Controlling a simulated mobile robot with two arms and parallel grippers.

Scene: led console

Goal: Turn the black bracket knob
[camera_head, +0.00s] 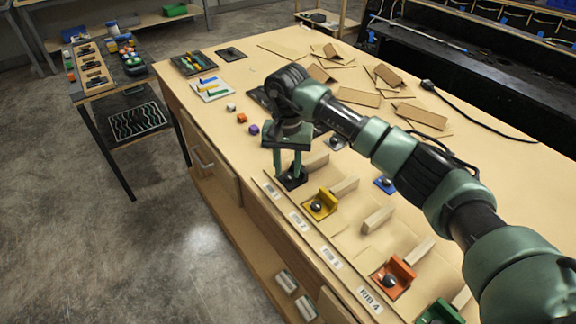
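The black bracket (293,183) sits near the left edge of the wooden table, at the top end of a row of coloured brackets. My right gripper (288,174) points down directly over it. Its two fingers are apart, with a strip of table showing between them. The fingertips reach down to about the bracket's knob, which is dark and mostly hidden among them. I cannot tell whether they touch it. My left gripper is not in view.
A yellow bracket (321,204) with a dark knob stands close by. An orange bracket (394,278) and a green bracket (440,312) are farther down the row. Wooden blocks (378,219) lie beside them. Small cubes (242,118) and cardboard pieces (358,97) lie beyond.

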